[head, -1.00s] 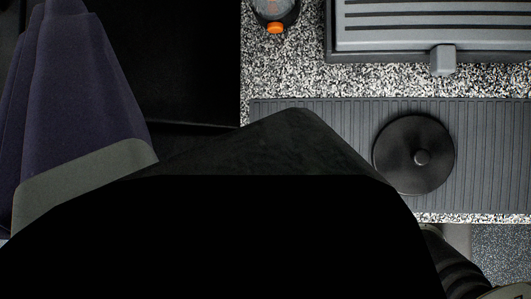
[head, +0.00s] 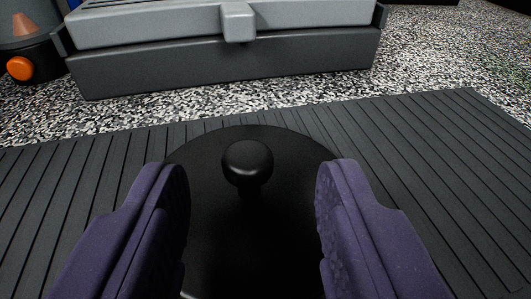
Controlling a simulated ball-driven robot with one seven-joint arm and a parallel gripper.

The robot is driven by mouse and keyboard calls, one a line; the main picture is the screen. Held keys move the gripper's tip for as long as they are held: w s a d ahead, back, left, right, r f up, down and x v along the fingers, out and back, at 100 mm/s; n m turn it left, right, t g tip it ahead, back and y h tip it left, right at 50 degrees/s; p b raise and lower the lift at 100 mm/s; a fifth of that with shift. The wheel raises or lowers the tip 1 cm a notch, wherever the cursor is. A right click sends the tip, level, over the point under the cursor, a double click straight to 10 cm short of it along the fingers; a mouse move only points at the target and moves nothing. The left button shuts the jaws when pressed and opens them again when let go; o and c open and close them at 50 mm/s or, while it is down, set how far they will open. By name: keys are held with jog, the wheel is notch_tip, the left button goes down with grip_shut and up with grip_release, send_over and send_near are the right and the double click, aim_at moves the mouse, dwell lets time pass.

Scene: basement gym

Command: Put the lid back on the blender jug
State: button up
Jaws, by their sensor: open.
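The lid (head: 215,215) is a round black disc with a small round knob (head: 248,163) on top. It lies flat on a dark ribbed mat, knob up. My gripper (head: 253,180) is open, with one purple padded finger on each side of the lid's knob. There is clear space between each finger and the knob, and nothing is held. The fingers cover parts of the lid's left and right edges. I cannot make out a blender jug for certain. A dark appliance with an orange knob (head: 20,68) is partly cut off at the upper left.
The dark ribbed mat (head: 440,150) lies on a speckled grey counter (head: 440,60). A grey, box-like appliance with a front latch (head: 225,50) stands behind the mat. The mat is clear to the left and right of the lid.

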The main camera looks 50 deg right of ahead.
aim_at(245, 171)
jog(key=x, duration=0.1)
jog(key=b+x, duration=0.1)
jog(key=x, duration=0.2)
jog(key=shift+w+f+b, duration=0.1)
jog(key=shift+f+b, duration=0.25)
jog(key=shift+b, duration=0.05)
jog(key=shift+w+d, duration=0.15)
jog(key=shift+w, duration=0.05)
grip_shut()
jog(key=shift+r, duration=0.15)
